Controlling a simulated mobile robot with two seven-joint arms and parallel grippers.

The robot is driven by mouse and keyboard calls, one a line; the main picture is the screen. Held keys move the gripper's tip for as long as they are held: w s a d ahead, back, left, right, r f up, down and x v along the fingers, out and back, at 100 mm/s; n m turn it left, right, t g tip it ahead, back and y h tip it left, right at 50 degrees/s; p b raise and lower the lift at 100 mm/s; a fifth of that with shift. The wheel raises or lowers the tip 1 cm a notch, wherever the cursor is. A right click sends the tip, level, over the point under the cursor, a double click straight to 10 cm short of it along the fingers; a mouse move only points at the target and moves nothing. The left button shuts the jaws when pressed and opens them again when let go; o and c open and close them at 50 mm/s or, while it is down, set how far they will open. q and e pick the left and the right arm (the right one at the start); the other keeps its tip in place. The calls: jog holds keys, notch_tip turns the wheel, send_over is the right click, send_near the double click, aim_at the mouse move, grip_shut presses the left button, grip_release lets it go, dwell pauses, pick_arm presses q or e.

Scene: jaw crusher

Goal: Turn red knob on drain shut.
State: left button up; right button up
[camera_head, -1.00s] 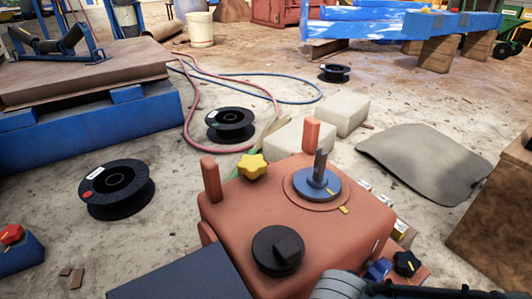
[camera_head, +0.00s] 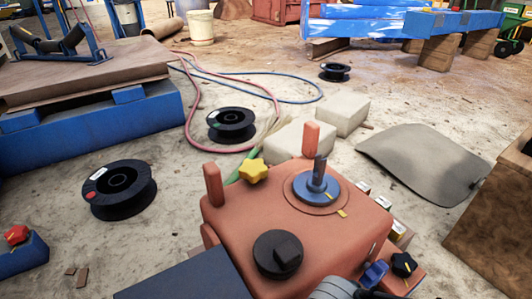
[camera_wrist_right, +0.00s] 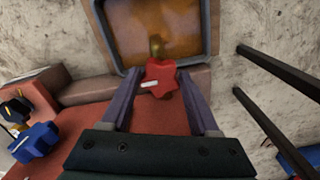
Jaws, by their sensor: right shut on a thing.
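In the right wrist view, a red star-shaped knob (camera_wrist_right: 163,80) with a white pointer mark is between the fingertips of my right gripper (camera_wrist_right: 161,78). The gripper is shut on it. The white mark points to the left of the picture. A brass fitting (camera_wrist_right: 156,46) shows just beyond the knob, in front of a tray (camera_wrist_right: 101,20) of amber liquid. In the head view, only part of my right arm shows at the bottom edge, and this knob is hidden. My left gripper is in neither current view.
An orange-red housing (camera_head: 225,225) carries a yellow knob (camera_head: 253,171), a blue dial (camera_head: 316,188) and a black knob (camera_head: 278,255). Blue and black knobs sit at its right side. Another red knob (camera_head: 16,235) sits on a blue block at far left. Black spools and hoses lie behind.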

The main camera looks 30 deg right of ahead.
dwell(0.6)
jog(key=o, duration=1.4)
jog(key=shift+r, duration=0.1)
jog(key=shift+r+p, duration=4.75)
jog(key=shift+r, duration=0.1)
